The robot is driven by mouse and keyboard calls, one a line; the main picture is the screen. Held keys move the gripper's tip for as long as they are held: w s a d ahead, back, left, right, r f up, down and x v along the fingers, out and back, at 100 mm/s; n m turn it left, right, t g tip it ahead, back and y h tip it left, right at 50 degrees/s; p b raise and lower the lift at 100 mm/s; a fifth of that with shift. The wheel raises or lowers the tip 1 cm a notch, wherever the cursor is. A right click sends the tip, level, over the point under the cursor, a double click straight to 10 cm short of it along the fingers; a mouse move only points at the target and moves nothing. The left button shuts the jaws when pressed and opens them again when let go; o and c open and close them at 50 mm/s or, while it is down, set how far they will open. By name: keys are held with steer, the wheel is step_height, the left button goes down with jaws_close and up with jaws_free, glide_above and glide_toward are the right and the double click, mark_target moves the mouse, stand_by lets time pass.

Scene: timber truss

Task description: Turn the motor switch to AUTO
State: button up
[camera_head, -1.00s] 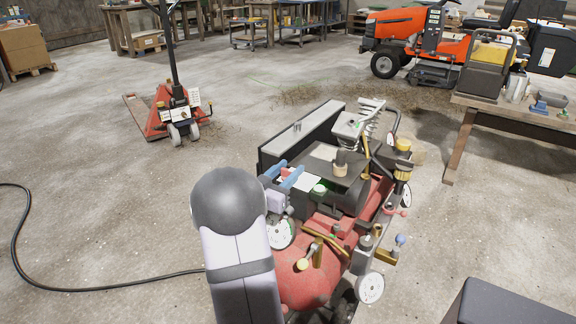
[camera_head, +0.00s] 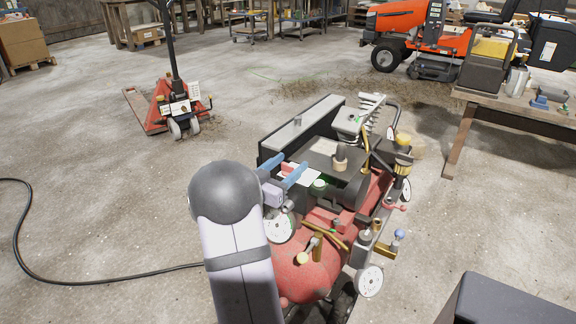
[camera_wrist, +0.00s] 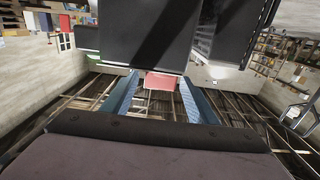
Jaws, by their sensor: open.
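The red compressor (camera_head: 300,272) stands on the floor in the head view, with a black motor unit (camera_head: 330,160) on top. My gripper (camera_head: 288,178) is at the left side of that unit, beside a pale label plate and a green part (camera_head: 319,186). In the wrist view my gripper (camera_wrist: 158,80) has its two blue fingers apart. A small red block (camera_wrist: 160,82), perhaps the switch, shows between the fingertips below a large dark body (camera_wrist: 135,40). I cannot tell whether the fingers touch it. The switch's setting cannot be read.
Gauges (camera_head: 369,281), valves and brass pipes crowd the compressor's right and front. A long dark box (camera_head: 300,130) stands behind it. A wooden bench (camera_head: 520,113) is at the right, a red pallet jack (camera_head: 158,112) at the left. A black hose (camera_head: 100,286) lies on open floor.

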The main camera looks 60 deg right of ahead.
steer(key=a+p, duration=0.1)
steer(key=a, duration=0.6)
steer(key=shift+a+p, duration=0.15)
steer(key=shift+p, duration=0.25)
